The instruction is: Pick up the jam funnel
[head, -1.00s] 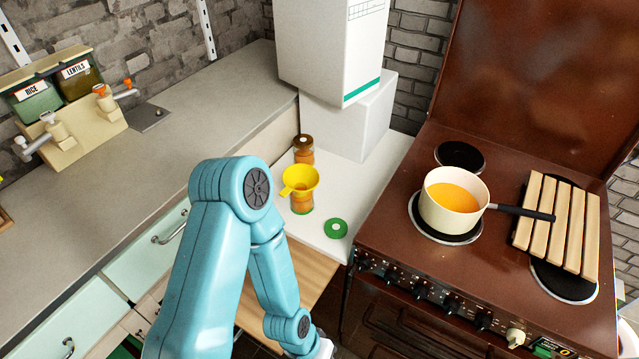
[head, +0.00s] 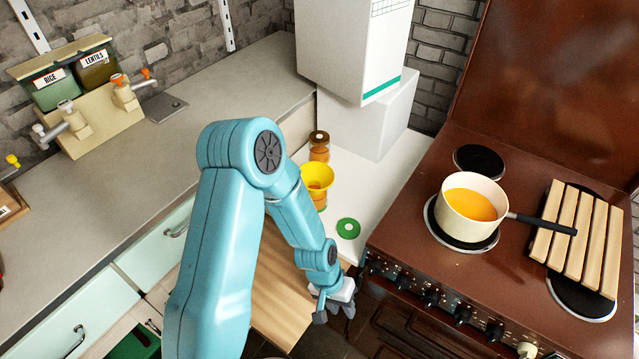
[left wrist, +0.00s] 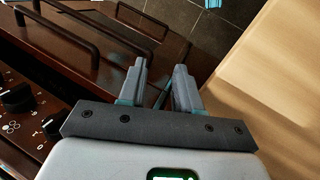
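The yellow jam funnel (head: 318,178) sits in the mouth of a jar of orange contents (head: 321,201) on the white counter in the head view. My left arm hides the left side of the funnel and jar. My left gripper (head: 335,312) is lower in the head view, in front of the counter edge and apart from the funnel. In the left wrist view the left gripper's fingers (left wrist: 160,66) stand apart with nothing between them. The funnel is not in the left wrist view. I do not see my right gripper.
A green lid ring (head: 348,228) and a brown-capped jar (head: 319,146) flank the funnel. White boxes (head: 372,118) stand behind. The brown stove (head: 400,235) with a cream pan (head: 472,207) is at right. A wooden board (head: 285,290) lies below the counter.

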